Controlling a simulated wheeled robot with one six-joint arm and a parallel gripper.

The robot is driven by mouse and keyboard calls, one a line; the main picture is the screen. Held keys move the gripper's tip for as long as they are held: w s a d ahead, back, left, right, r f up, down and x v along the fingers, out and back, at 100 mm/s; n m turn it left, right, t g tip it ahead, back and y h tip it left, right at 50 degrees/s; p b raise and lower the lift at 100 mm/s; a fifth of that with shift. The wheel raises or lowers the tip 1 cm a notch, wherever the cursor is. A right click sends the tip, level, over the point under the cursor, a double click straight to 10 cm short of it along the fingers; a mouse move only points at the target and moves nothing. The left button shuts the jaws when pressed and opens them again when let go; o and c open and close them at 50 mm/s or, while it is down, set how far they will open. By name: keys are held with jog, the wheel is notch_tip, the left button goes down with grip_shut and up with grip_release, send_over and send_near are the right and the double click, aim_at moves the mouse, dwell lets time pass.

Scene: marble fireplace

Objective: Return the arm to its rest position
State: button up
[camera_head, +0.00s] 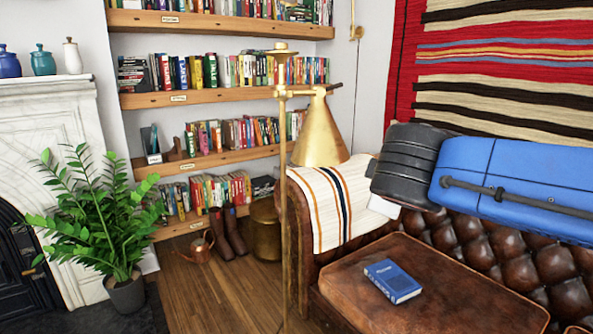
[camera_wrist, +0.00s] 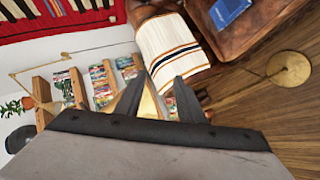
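My gripper (camera_wrist: 160,82) shows in the wrist view with its two dark fingers spread apart and nothing between them. In that view my blue and black arm (camera_head: 515,180) reaches in from the right edge, above the brown leather sofa (camera_head: 440,300). The wrist view is tilted, with the striped throw (camera_wrist: 170,45) beyond the fingertips. Neither view shows my gripper touching anything.
A brass floor lamp (camera_head: 321,135) stands before the sofa. A blue book (camera_head: 394,281) lies on the seat. Bookshelves (camera_head: 215,158) line the wall behind, and a potted plant (camera_head: 125,296) stands by the white fireplace (camera_head: 50,120). Bare wood floor (camera_head: 215,300) lies between plant and lamp.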

jog(key=s+d+f+m+g+y, duration=0.1)
jog(key=s+d+f+m+g, duration=0.3)
jog(key=s+f, duration=0.6)
jog(key=s+d+f+m+g+y, duration=0.1)
jog(key=s+d+f+m+g, duration=0.3)
jog(key=f, duration=1)
jog(key=s+d+m, duration=0.3)
jog(key=s+m, duration=0.1)
jog(key=s, duration=0.1)
jog(key=shift+s+f+m, duration=0.3)
jog(key=shift+s+f, duration=0.05)
jog(key=shift+f, duration=0.05)
